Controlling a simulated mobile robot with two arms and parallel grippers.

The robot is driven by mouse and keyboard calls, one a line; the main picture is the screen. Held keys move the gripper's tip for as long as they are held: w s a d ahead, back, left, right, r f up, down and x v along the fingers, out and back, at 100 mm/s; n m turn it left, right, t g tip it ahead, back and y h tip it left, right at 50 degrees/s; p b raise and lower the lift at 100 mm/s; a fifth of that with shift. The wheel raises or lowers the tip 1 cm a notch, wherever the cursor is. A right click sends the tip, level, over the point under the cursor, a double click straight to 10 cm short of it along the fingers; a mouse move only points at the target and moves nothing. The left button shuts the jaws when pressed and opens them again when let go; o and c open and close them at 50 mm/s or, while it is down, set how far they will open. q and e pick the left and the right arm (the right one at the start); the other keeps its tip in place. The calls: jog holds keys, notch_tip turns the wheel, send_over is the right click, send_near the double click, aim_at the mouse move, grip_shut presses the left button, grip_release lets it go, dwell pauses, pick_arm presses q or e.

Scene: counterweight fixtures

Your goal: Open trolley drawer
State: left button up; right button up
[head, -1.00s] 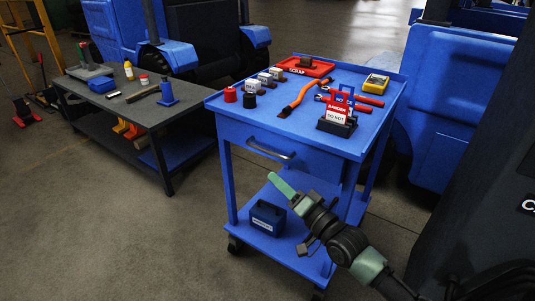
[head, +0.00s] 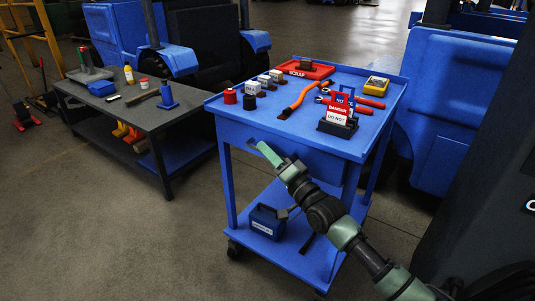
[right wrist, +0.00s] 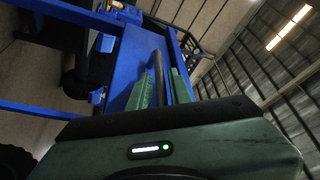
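The blue trolley (head: 345,142) has a drawer (head: 232,133) under its top, and the drawer front looks flush and shut. Its bar handle (head: 252,143) is mostly covered by my right gripper (head: 268,153) in the head view. In the right wrist view a dark bar, the handle (right wrist: 158,72), stands between the two green fingers of my right gripper (right wrist: 161,88). The fingers are apart, with a gap showing beside the bar, so the gripper is open around it. Contact cannot be told. My left gripper is not in view.
The trolley top carries a red scrap tray (head: 308,69), weights, orange-handled tools, a yellow meter (head: 376,85) and a danger-tag stand (head: 338,124). A grey bench (head: 110,112) stands left. Floor in front is clear.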

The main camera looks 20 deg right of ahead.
grip_shut()
dwell(1.4)
